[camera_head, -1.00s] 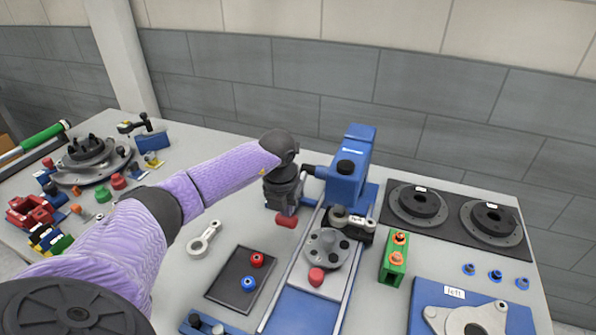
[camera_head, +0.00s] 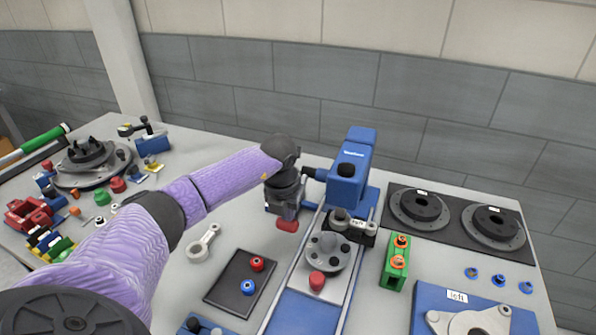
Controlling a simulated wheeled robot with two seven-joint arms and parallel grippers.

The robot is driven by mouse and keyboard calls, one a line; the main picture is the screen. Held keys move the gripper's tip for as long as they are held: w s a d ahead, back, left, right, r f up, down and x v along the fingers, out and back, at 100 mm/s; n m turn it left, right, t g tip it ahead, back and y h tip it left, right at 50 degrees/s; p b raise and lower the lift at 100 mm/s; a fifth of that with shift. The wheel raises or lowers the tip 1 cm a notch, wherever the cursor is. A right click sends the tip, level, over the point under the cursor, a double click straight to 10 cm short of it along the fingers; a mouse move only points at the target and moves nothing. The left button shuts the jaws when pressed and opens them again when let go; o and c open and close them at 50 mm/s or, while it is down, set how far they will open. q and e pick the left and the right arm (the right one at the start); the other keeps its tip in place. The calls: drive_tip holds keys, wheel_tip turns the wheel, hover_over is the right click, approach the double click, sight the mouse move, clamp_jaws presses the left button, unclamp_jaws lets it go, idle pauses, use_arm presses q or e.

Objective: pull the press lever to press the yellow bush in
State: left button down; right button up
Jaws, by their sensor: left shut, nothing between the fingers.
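The blue press (camera_head: 347,184) stands right of centre at the back of the table. My left gripper (camera_head: 286,212) points down just left of it, shut with nothing between its fingers. A red grip (camera_head: 287,225), which looks like the lever's end, shows right at its fingertips; I cannot tell whether they touch. A grey round part (camera_head: 328,251) with dark holes sits on the slide in front of the press. I cannot make out a yellow bush. My right gripper is not in view.
A dark tray (camera_head: 226,290) with a red and a blue ring lies left of the slide. A grey link part (camera_head: 203,243) lies beyond it. A green block (camera_head: 394,270) stands right of the slide. A black mat (camera_head: 392,208) with two round housings lies at the back right.

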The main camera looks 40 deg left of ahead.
use_arm(q)
drive_tip(key=r+p, duration=0.4)
drive_tip(key=s+r+p, duration=0.1)
drive_tip(key=r+p, duration=0.1)
drive_tip(key=p, duration=0.1)
drive_tip(key=shift+d+r, duration=0.1)
drive_tip(key=shift+r, duration=0.1)
wheel_tip(320, 180, up, 10)
drive_tip(key=w+p, duration=0.1)
drive_tip(key=p, duration=0.6)
drive_tip(key=shift+w+a, duration=0.15)
drive_tip(key=shift+a, duration=0.05)
drive_tip(key=shift+f, duration=0.1)
